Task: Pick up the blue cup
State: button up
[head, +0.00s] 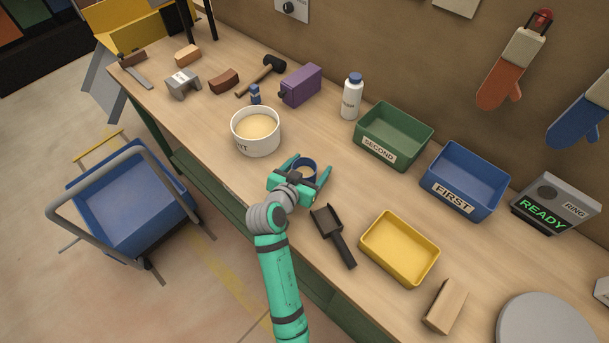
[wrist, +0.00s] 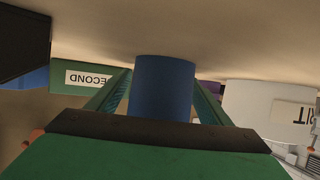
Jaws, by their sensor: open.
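My green gripper (head: 307,175) is open, with one finger on each side of the cup. In the wrist view the blue cup (wrist: 164,88) shows between the two fingers (wrist: 163,98), with a sliver of finger seen at each side of it. The palm hides the cup's near end in that view. I cannot tell whether either finger touches the cup.
A white tub (head: 256,131) stands left of the cup. A black scoop (head: 333,235) and a yellow tray (head: 399,249) lie to the right. Behind are a green bin (head: 394,136), a blue bin (head: 465,180) and a white bottle (head: 351,96).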

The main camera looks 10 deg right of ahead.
jog(key=c, duration=1.3)
